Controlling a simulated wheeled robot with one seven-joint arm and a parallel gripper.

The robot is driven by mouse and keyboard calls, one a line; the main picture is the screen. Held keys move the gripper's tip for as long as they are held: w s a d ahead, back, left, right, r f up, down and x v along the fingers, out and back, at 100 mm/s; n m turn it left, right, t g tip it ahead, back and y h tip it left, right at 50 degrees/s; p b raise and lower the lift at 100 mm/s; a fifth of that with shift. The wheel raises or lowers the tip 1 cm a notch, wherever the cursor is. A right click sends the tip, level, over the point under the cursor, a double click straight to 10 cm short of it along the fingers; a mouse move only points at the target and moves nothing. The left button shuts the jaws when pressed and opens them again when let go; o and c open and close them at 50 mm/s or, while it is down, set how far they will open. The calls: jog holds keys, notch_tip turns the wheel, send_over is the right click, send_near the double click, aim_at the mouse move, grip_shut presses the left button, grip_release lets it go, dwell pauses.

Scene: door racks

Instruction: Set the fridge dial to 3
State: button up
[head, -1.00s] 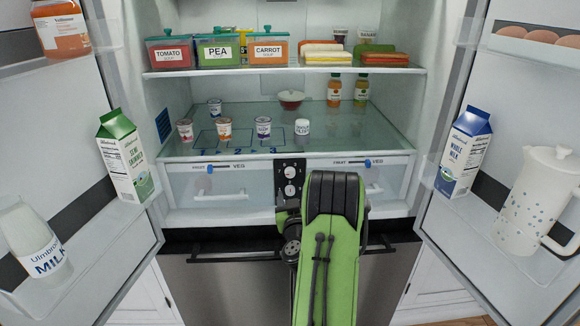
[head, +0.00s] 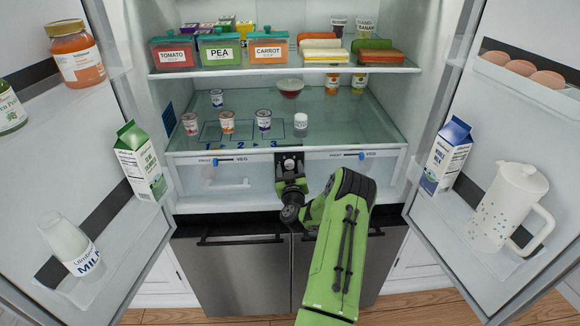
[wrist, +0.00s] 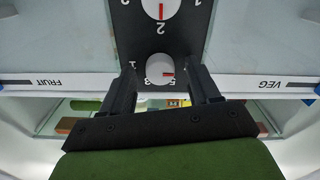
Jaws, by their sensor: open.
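A dark control panel (head: 281,156) with white dials sits between the two drawers below the glass shelf. In the wrist view the picture is upside down. A second dial (wrist: 152,8) with an upright red line is cut by the top edge. Numerals beside the dials are partly hidden. My gripper (head: 290,177) is open in front of the panel, its fingers (wrist: 161,75) on either side of the nearer dial. I cannot tell whether they touch it.
Both fridge doors are open, with a milk carton (head: 140,162) left and another carton (head: 446,155) and a white jug (head: 506,208) right. Small cups (head: 264,120) stand on the glass shelf (head: 330,115). FRUIT/VEG sliders (head: 216,161) flank the panel.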

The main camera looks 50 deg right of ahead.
jog(key=c, duration=1)
jog(key=shift+m, duration=0.3)
jog(key=shift+c, duration=0.2)
jog(key=m+b, duration=0.1)
jog(key=m, duration=0.4)
jog(key=shift+m, duration=0.3)
jog(key=m, duration=0.5)
jog(key=shift+b, duration=0.3)
jog(key=m, duration=0.6)
jog(key=shift+m, duration=0.4)
jog(key=m+p, duration=0.1)
jog(key=m, duration=0.4)
jog(key=shift+m, duration=0.3)
jog(key=o, duration=1)
